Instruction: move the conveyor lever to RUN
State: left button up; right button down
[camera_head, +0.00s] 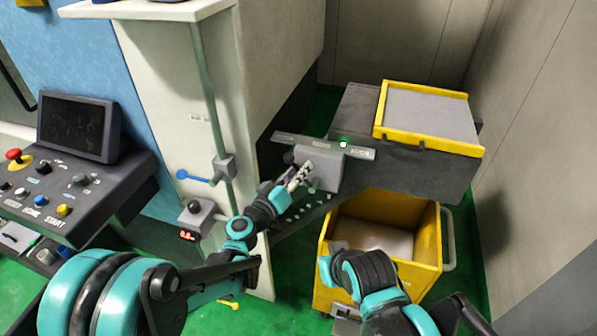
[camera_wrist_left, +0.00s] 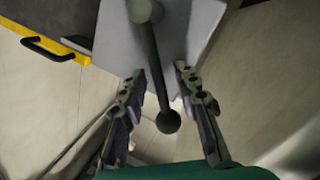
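The conveyor lever is a dark rod with a round ball knob (camera_wrist_left: 168,122) in the left wrist view. Its rod runs from a round pivot (camera_wrist_left: 143,10) on a grey box, slightly tilted. In the head view the grey lever box (camera_head: 325,168) sits below a label plate (camera_head: 358,152) whose text is too small to read. My left gripper (camera_head: 303,172) is at the front of the box. In the wrist view its two fingers (camera_wrist_left: 164,90) are apart, one on each side of the rod, with gaps visible. My right arm is at the lower right; its fingers cannot be made out.
A green light (camera_head: 343,144) glows on the plate. A yellow bin (camera_head: 428,240) stands below the conveyor (camera_head: 430,165), near my right arm. A control panel with monitor (camera_head: 76,126) is at left. The machine's pale column (camera_head: 165,100) stands left of the lever box.

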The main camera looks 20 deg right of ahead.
pick_arm(q)
grip_shut()
